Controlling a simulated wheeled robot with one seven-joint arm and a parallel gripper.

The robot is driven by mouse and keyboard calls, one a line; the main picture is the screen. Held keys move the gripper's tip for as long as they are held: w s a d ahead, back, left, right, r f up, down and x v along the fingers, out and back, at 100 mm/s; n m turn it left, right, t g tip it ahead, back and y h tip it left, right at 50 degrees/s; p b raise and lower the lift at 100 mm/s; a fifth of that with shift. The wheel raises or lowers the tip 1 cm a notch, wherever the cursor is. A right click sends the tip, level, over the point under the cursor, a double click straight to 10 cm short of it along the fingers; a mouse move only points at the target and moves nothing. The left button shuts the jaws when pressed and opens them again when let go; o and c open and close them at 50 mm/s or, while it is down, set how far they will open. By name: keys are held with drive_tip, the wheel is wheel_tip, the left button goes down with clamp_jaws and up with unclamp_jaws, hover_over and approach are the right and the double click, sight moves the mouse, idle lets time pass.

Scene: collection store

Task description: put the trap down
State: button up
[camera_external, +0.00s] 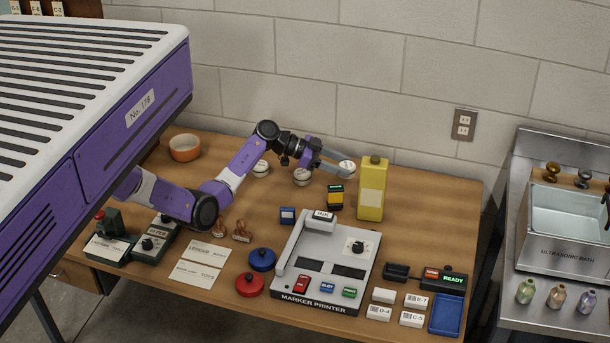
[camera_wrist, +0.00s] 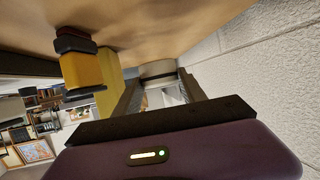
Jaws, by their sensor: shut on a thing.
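The trap (camera_external: 347,167) is a small, round, whitish pot with a dark band, at the tip of my gripper (camera_external: 336,164) near the back of the wooden table. My gripper is shut on it, with one finger on each side. In the wrist view the trap (camera_wrist: 158,70) sits between the two fingers of my gripper (camera_wrist: 162,88), close to the tabletop. I cannot tell whether it touches the table. Two similar whitish pots, one at the left (camera_external: 261,168) and one in the middle (camera_external: 302,177), stand along the back of the table.
A tall yellow container (camera_external: 371,190) stands just right of the trap. A yellow-and-black device (camera_external: 335,197) is in front. A marker printer (camera_external: 326,262) fills the middle front. An orange bowl (camera_external: 185,148) is at back left. Table right of the yellow container (camera_external: 430,210) is clear.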

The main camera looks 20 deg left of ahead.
drive_tip(key=shift+f, duration=2.9)
drive_tip(key=shift+f+b, duration=0.15)
drive_tip(key=shift+b, duration=0.25)
drive_tip(key=o, duration=1.3)
drive_tip(key=shift+o, duration=0.2)
drive_tip(key=shift+r+p, duration=0.25)
drive_tip(key=shift+p, duration=0.05)
drive_tip(key=p+v, duration=0.4)
drive_tip(key=v, duration=0.7)
drive_tip(key=shift+r, duration=0.15)
drive_tip(key=shift+s+a+p, duration=0.2)
drive_tip(key=shift+a+p, duration=0.1)
drive_tip(key=shift+a, duration=0.15)
